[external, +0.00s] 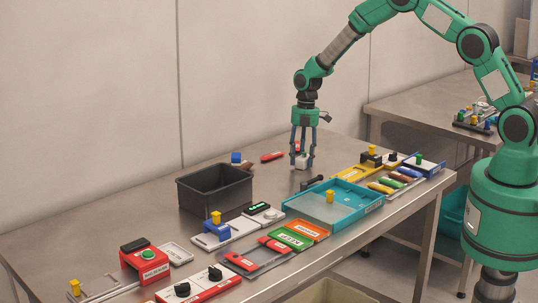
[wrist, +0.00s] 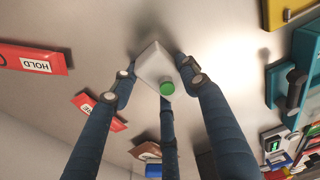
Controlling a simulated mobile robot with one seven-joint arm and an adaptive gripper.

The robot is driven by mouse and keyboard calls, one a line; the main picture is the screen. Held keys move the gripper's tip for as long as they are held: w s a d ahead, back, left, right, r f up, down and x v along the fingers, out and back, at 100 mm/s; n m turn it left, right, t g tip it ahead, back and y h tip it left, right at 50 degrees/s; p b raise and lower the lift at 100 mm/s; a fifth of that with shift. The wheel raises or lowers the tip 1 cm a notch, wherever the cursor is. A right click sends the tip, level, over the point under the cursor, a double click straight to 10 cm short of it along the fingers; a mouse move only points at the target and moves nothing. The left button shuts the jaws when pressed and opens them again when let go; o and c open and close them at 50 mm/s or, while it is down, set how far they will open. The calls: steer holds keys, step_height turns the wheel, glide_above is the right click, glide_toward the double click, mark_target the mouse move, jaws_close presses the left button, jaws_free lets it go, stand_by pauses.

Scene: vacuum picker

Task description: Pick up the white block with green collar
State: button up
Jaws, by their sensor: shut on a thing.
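The white block (wrist: 152,62) has a round green piece (wrist: 167,88) on it. In the wrist view it sits between the tips of my gripper's (wrist: 160,78) blue-grey fingers, which are closed around it. In the external view the white block (external: 301,160) shows small and pale under my gripper (external: 302,158), near the back of the steel table. The fingers partly cover it there. It is at or very near the table surface; I cannot tell whether it touches.
A black bin (external: 215,188) stands to the left, with a blue-topped item (external: 236,157) behind it. A teal tray (external: 345,211) lies in front of my gripper, a dark handled piece (external: 312,182) between. Red tags (external: 272,155) lie nearby. The table around the block is mostly clear.

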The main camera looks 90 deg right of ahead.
mark_target(301, 154)
steer(key=shift+r, duration=0.15)
steer(key=shift+r, duration=0.55)
steer(key=shift+s+a+r, duration=0.1)
steer(key=shift+s+r, duration=0.05)
steer(key=shift+r, duration=0.45)
steer(key=shift+s+a+r, duration=0.1)
steer(key=shift+s+r, duration=0.05)
steer(key=shift+r, duration=0.4)
steer(key=s+a, duration=0.2)
steer(key=s, duration=0.2)
steer(key=s+a+r, duration=0.1)
steer(key=s+a, duration=0.2)
steer(key=s, duration=0.1)
steer(key=s+a+p, duration=0.1)
steer(key=s+a, duration=0.2)
steer(key=s, duration=0.1)
steer(key=shift+s+a+r, duration=0.1)
steer(key=shift+s+r, duration=0.1)
steer(key=shift+s, duration=0.2)
